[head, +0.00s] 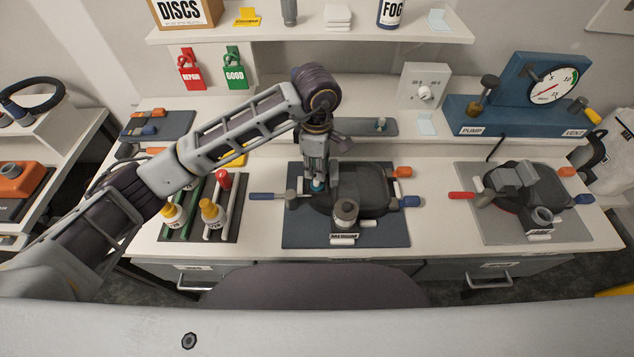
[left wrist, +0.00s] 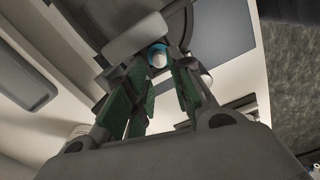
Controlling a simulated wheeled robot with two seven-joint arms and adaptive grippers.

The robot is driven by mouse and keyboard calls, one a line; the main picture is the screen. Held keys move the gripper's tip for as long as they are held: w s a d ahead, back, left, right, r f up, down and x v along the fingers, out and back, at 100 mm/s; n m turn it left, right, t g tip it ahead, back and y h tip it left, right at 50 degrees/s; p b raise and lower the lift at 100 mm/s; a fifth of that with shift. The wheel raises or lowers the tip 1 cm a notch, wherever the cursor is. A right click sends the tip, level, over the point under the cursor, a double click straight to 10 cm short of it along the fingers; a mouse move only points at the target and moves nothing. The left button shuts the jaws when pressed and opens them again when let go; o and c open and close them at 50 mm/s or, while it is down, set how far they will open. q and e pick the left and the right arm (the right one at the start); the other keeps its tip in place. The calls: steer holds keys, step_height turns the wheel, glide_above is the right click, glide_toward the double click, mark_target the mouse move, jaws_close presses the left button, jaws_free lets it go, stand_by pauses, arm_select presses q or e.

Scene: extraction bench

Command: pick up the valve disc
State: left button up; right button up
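A small round piece with a blue rim and pale middle, which looks like the valve disc (head: 318,185), is at the left side of the dark mask (head: 362,190) on the blue-grey mat. My left gripper (head: 316,178) points down right over it and hides part of it. In the left wrist view the blue-rimmed piece (left wrist: 158,55) shows between the far ends of my green-padded fingers (left wrist: 160,72). The fingers stand apart, with a gap between them; contact with the piece cannot be made out. My right gripper is not in view.
A grey canister (head: 345,213) stands at the mask's front, by the "MEDIUM" label. A second mask (head: 525,190) lies on the right mat. The blue pump gauge (head: 545,85) stands behind it.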

arm_select(q)
steer(key=shift+f, duration=0.1)
steer(key=shift+f+p, duration=0.7)
steer(key=shift+f, duration=1.8)
steer(key=c, duration=0.5)
steer(key=shift+r+b, duration=0.85)
steer(key=shift+r, duration=4.15)
